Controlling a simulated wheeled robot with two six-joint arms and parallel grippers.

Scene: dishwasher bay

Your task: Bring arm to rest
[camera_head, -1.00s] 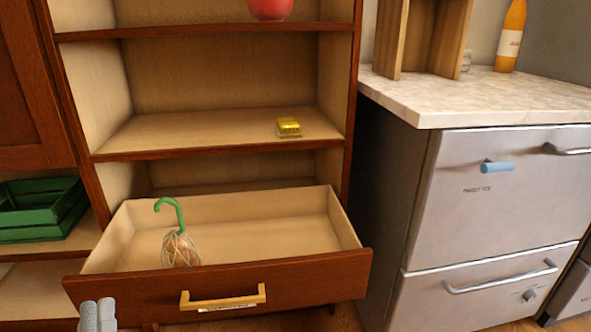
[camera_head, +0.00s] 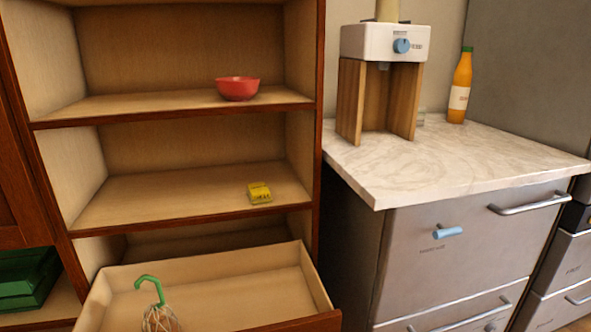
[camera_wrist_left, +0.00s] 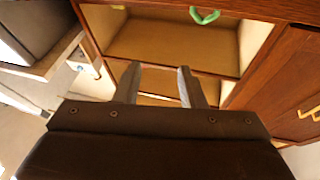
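My left gripper (camera_wrist_left: 158,84) shows in the left wrist view with its two fingers apart and nothing between them. Neither gripper shows in the head view now. There the open drawer (camera_head: 225,274) holds a net bag (camera_head: 158,319) with a green hook (camera_head: 148,281).
A red bowl (camera_head: 238,89) and a yellow box (camera_head: 259,193) stand on the shelves. A green crate (camera_head: 25,280) is at the left. A dispenser (camera_head: 383,42) and an orange bottle (camera_head: 460,86) stand on the marble counter (camera_head: 480,165), above grey drawers (camera_head: 450,245).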

